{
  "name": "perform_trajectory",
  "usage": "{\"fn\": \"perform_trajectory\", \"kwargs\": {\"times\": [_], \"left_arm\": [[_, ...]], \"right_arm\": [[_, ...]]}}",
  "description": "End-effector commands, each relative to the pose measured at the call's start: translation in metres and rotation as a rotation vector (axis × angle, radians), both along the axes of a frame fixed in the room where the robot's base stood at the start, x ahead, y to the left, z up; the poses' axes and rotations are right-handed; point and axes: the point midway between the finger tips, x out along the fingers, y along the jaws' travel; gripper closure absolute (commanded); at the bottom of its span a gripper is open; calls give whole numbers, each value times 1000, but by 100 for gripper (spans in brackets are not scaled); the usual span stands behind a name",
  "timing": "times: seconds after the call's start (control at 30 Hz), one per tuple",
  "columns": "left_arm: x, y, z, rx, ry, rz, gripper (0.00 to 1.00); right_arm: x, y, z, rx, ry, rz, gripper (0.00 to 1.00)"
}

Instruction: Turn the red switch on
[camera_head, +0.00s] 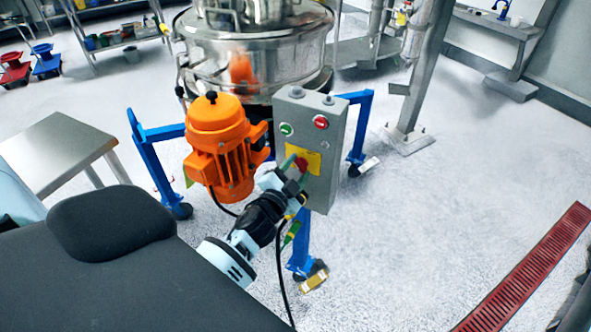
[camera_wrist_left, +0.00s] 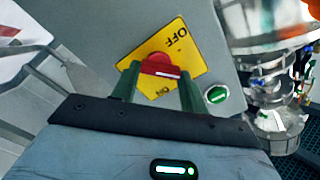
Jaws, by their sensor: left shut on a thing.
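The red switch (camera_wrist_left: 160,66) sits on a yellow plate (camera_wrist_left: 186,47) marked OFF and ON, on the front of a grey control box (camera_head: 336,148). In the head view the switch (camera_head: 301,163) is low on the box, partly hidden by my gripper. My left gripper (camera_head: 294,172) is at the box front; in the left wrist view its two green fingers (camera_wrist_left: 158,85) are shut on the red switch, one on each side. The exact angle of the switch is hard to tell. My right gripper is not in view.
A green button (camera_head: 286,129) and a red button (camera_head: 320,122) sit above the switch. An orange motor (camera_head: 220,145) stands close left of the box, below the steel sifter (camera_head: 255,55) on blue legs. A steel table (camera_head: 58,142) is at left.

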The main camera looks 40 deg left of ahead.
Motion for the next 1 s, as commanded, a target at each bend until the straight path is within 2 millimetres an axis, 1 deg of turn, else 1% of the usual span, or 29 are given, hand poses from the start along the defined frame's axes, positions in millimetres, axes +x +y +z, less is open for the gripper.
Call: {"fn": "perform_trajectory", "kwargs": {"times": [0.3, 0.6, 0.8, 1.0], "left_arm": [[0, -1, -1, 296, 51, 0, 79], [0, -2, -2, 537, 91, 0, 79], [0, -2, -2, 646, 110, 0, 79], [0, -2, -3, 709, 120, 0, 79]], "right_arm": [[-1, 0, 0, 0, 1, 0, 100], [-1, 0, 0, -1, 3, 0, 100], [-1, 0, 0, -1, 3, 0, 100], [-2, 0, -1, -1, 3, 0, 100]]}}
